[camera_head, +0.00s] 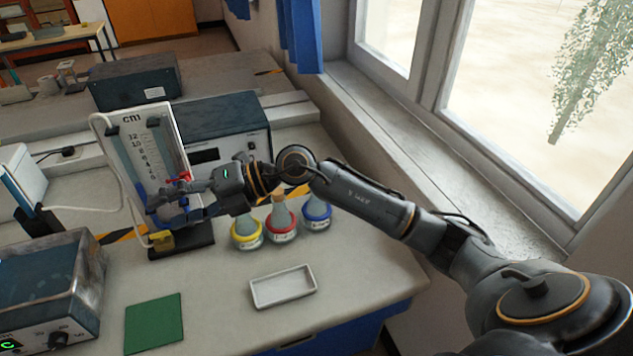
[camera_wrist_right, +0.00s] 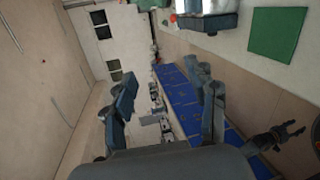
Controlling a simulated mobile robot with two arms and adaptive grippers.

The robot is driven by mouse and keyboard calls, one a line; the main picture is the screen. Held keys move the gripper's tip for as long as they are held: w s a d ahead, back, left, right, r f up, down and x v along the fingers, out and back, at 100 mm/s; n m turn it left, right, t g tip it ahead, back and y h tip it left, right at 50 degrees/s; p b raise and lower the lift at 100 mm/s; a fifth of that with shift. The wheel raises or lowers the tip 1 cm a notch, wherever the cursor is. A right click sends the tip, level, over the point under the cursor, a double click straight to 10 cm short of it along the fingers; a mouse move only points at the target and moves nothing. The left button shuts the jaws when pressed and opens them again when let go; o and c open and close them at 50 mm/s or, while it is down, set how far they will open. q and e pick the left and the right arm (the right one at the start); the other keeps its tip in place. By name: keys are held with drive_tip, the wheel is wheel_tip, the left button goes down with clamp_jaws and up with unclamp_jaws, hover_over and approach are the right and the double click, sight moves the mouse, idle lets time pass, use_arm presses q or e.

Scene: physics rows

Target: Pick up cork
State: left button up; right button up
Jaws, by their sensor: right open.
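A tan cork (camera_head: 279,196) shows at the top of the red-ringed flask (camera_head: 281,223), which stands upright on the bench between the yellow-ringed flask (camera_head: 247,232) and the blue-ringed flask (camera_head: 316,214). My right gripper (camera_head: 168,200) is left of the flasks, in front of the white scale panel, and its forearm passes behind and above them. The right wrist view shows its two fingers (camera_wrist_right: 165,98) spread apart with nothing between them. A small dark gripper (camera_wrist_right: 290,132), apparently my left one, shows at the right of that view; its jaws are too small to judge.
A white tray (camera_head: 255,298) and a green mat (camera_head: 154,323) lie on the front of the bench. A blue-grey instrument (camera_head: 50,285) stands at the left, and a scale panel (camera_head: 150,150) stands behind my gripper. The bench between mat and flasks is mostly clear. Windows line the right.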

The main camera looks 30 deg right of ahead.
drive_tip(key=w+d+f+g+h, duration=0.15)
drive_tip(key=d+h, duration=0.35)
drive_tip(key=d, duration=0.5)
drive_tip(key=w+d+f+h, duration=0.3)
drive_tip(key=d+h, duration=0.3)
drive_tip(key=d, duration=0.3)
drive_tip(key=d+r+m+h, duration=0.3)
drive_tip(key=d+h, duration=0.2)
drive_tip(key=d, duration=0.8)
drive_tip(key=shift+g, duration=0.35)
drive_tip(key=p+x, duration=0.1)
drive_tip(key=x, duration=0.2)
drive_tip(key=p+x, duration=0.1)
drive_tip(key=x, duration=0.1)
drive_tip(key=p+x, duration=0.1)
drive_tip(key=x, duration=0.2)
drive_tip(key=shift+s+a+f, duration=0.1)
drive_tip(key=shift+s+f, duration=0.15)
drive_tip(key=shift+f, duration=0.2)
drive_tip(key=p+x, duration=0.1)
drive_tip(key=x, duration=0.2)
drive_tip(key=shift+w+d+f+p, duration=0.15)
drive_tip(key=shift+d+f+p, duration=0.1)
drive_tip(key=shift+f+p, duration=0.1)
drive_tip(key=shift+w+f, duration=0.1)
drive_tip(key=shift+f, duration=0.2)
drive_tip(key=shift+c, duration=0.4)
